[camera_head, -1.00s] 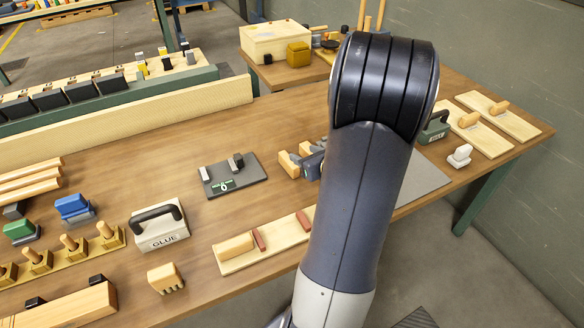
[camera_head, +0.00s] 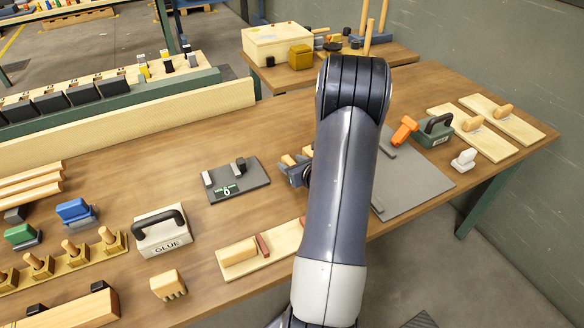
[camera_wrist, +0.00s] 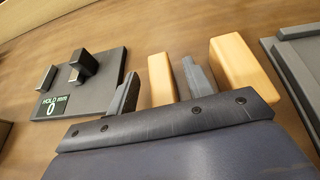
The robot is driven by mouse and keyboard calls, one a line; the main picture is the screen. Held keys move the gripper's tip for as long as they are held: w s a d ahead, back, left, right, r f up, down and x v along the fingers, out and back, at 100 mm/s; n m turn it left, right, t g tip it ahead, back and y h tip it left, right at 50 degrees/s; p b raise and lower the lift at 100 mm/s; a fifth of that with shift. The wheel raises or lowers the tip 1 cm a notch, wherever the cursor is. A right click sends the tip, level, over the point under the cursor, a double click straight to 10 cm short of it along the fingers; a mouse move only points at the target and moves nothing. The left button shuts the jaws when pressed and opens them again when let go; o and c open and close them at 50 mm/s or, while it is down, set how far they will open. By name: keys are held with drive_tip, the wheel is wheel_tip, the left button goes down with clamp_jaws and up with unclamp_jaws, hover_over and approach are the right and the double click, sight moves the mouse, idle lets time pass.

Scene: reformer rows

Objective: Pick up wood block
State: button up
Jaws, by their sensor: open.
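Two pale wood blocks lie close together near the middle of the table. In the wrist view one wood block (camera_wrist: 160,80) shows between my two dark fingers, with gaps at its sides. A second, larger wood block (camera_wrist: 243,68) lies just right of the right finger. My gripper (camera_wrist: 158,78) is open and low over the table; I cannot tell whether its fingertips reach down beside the first block. In the head view my gripper (camera_head: 294,174) shows left of my arm, and the first block (camera_head: 288,160) is partly hidden behind it.
A dark plate marked HOLD (camera_wrist: 52,108) lies left of my gripper. A grey mat (camera_head: 418,178) with an orange-handled tool (camera_head: 404,130) lies to the right. A GLUE box (camera_head: 162,232) and a pale board (camera_head: 240,270) stand nearer. Bare table lies behind the blocks.

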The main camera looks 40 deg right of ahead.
drive_tip(key=shift+w+f, duration=0.15)
drive_tip(key=shift+w, duration=0.15)
drive_tip(key=shift+c, duration=0.2)
clamp_jaws()
